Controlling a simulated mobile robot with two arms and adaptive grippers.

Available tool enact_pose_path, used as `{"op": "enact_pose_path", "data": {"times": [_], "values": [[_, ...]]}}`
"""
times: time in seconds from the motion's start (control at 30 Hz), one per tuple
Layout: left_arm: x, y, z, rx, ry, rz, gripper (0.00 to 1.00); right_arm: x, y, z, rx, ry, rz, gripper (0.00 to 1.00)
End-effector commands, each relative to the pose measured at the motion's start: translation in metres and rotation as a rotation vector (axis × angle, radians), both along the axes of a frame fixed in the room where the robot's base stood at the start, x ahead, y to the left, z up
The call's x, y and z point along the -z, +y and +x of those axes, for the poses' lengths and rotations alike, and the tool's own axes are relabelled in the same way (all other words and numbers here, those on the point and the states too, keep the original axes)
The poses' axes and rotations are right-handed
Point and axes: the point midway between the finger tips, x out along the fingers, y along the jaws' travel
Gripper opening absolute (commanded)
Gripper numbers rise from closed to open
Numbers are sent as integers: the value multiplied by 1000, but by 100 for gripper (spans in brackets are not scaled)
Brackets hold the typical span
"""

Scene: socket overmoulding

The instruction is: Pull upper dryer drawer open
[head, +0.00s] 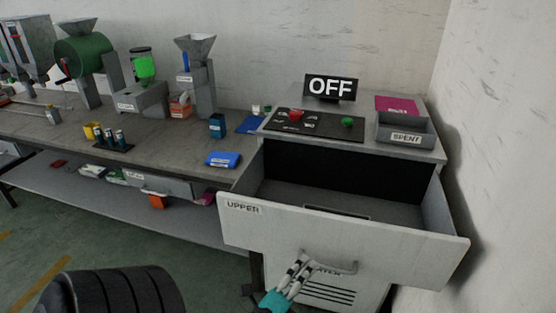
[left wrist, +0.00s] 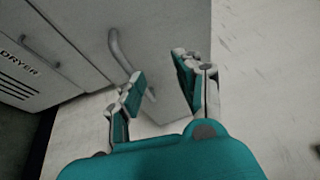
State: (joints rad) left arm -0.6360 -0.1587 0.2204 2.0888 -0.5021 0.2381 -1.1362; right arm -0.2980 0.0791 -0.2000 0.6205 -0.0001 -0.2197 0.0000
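The upper dryer drawer (head: 340,230), labelled UPPER, stands pulled well out of the dryer cabinet, and its grey inside looks empty. Its curved bar handle (head: 335,268) is on the front panel. The handle also shows in the left wrist view (left wrist: 121,50). My left gripper (head: 300,262) is at the left end of the handle in the head view. In the left wrist view its two fingers (left wrist: 160,66) are apart, with the handle beside and partly behind one finger. Nothing is visibly held between them. My right gripper is in neither view.
An OFF sign (head: 331,87), a control panel (head: 315,125) and a SPENT tray (head: 405,138) are on top of the dryer. A long workbench (head: 60,130) with machines and small boxes runs left. A wall (head: 500,150) stands close on the right.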

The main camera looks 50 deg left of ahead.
Motion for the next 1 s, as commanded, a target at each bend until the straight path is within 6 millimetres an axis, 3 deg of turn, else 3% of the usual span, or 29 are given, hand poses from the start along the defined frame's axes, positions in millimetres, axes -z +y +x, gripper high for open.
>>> {"op": "enact_pose_path", "data": {"times": [1.0], "values": [[18, -14, -71, -2, 11, -12, 34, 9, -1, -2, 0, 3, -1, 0]]}}
